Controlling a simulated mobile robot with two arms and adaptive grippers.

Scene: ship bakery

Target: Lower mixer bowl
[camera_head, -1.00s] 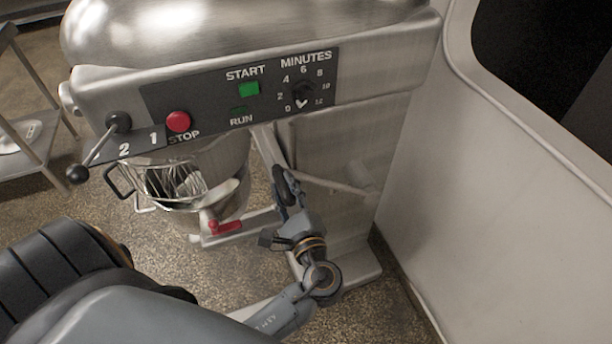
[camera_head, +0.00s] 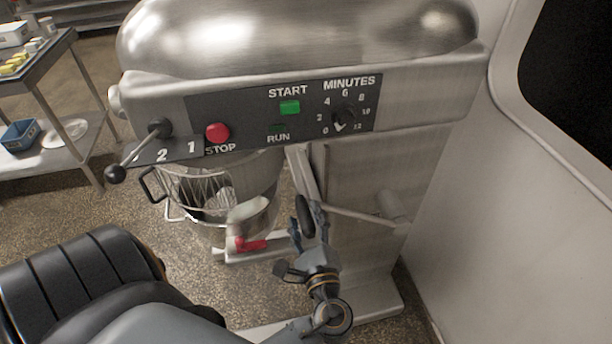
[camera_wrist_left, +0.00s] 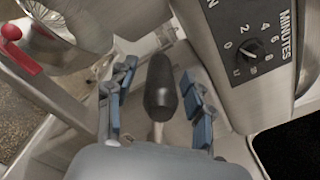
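A lever with a black handle (camera_head: 304,213) sticks out from the mixer's column on a thin rod. My left gripper (camera_head: 309,228) is at this handle. In the left wrist view its two blue-padded fingers stand apart on either side of the black handle (camera_wrist_left: 160,88), with gaps visible. My right gripper is not in view.
The mixer's control panel (camera_head: 250,122) is above my left gripper, with a speed lever (camera_head: 140,150) at its left. A pale wall (camera_head: 500,210) stands close on the right. A metal shelf table (camera_head: 60,160) is at the far left. Floor is free left of the bowl.

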